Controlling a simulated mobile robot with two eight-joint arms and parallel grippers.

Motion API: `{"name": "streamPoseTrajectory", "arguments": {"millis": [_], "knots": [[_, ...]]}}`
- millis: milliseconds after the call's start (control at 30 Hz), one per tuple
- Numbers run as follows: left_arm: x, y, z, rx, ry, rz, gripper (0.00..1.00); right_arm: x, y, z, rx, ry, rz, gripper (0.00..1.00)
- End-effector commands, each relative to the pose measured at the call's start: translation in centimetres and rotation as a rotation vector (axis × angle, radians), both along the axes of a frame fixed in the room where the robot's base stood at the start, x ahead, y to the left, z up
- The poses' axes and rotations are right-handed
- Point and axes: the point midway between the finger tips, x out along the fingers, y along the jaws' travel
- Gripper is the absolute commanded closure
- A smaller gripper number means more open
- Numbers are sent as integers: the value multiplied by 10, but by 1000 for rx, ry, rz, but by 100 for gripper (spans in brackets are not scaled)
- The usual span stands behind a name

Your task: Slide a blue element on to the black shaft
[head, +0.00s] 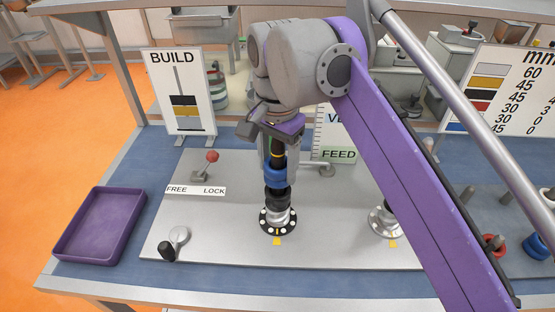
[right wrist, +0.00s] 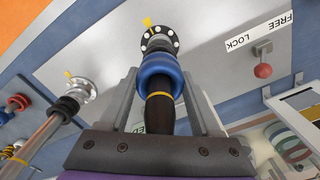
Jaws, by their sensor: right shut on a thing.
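My right gripper (head: 277,160) points down over the shaft at the middle of the grey plate. Its two fingers (right wrist: 160,82) are closed on the sides of the blue element (right wrist: 158,68). In the head view the blue element (head: 276,176) sits around the black shaft (head: 277,154), above a black element (head: 277,196) near the flange. The black shaft (right wrist: 160,112), with a yellow band, passes through the blue element in the right wrist view. The shaft's upper end is hidden by the gripper in the head view. My left gripper is not in view.
A second flanged shaft base (head: 386,222) stands to the right, partly behind my arm. A purple tray (head: 100,225) is at left. A red-knobbed lever (head: 211,156) stands by the FREE/LOCK label. A BUILD card (head: 175,90) is behind. Another blue ring (head: 537,246) lies far right.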

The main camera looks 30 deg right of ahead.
Motion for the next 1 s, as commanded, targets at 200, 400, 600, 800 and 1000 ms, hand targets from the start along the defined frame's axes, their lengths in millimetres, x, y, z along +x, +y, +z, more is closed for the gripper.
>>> {"name": "streamPoseTrajectory", "arguments": {"millis": [200,400,600,800,1000], "knots": [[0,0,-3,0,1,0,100,0,0,-6,0,0,0,21],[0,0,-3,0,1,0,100,0,0,-6,0,0,0,1],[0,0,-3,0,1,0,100,0,0,-6,0,0,0,1],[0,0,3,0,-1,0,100,0,0,15,0,0,0,1],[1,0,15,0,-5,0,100,0,0,58,0,-1,0,1]]}}
